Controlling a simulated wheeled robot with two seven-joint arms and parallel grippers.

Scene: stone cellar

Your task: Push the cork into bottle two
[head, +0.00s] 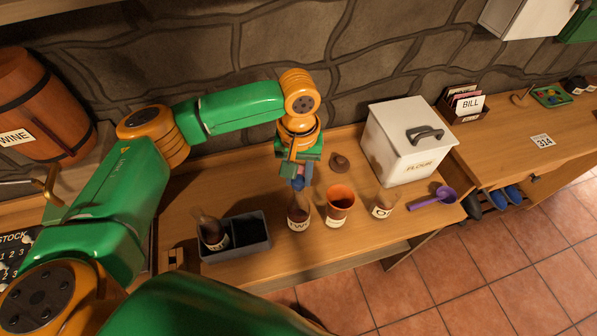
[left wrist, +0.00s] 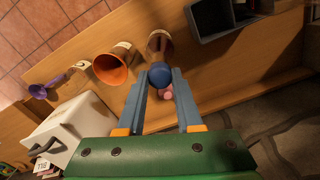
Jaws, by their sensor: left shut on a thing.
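My left gripper (head: 297,180) is shut on a blue round-ended piece, which I take to be the cork (left wrist: 160,74). It points down just above bottle two (head: 298,222), a dark bottle with a pale label reading "TW". Bottle two also shows beyond the cork in the left wrist view (left wrist: 160,42). The cork and the bottle's mouth nearly line up; I cannot tell whether they touch. A small pinkish thing (left wrist: 167,92) shows between the fingers, and I cannot tell what it is. My right gripper is not in view.
An orange cup (head: 340,198) stands right of bottle two, then another bottle (head: 382,206). A grey divided box (head: 262,243) holding a bottle (head: 212,236) stands left. Behind are a brown knobbed thing (head: 339,162) and a flour tin (head: 388,140). A purple scoop (head: 432,199) lies right.

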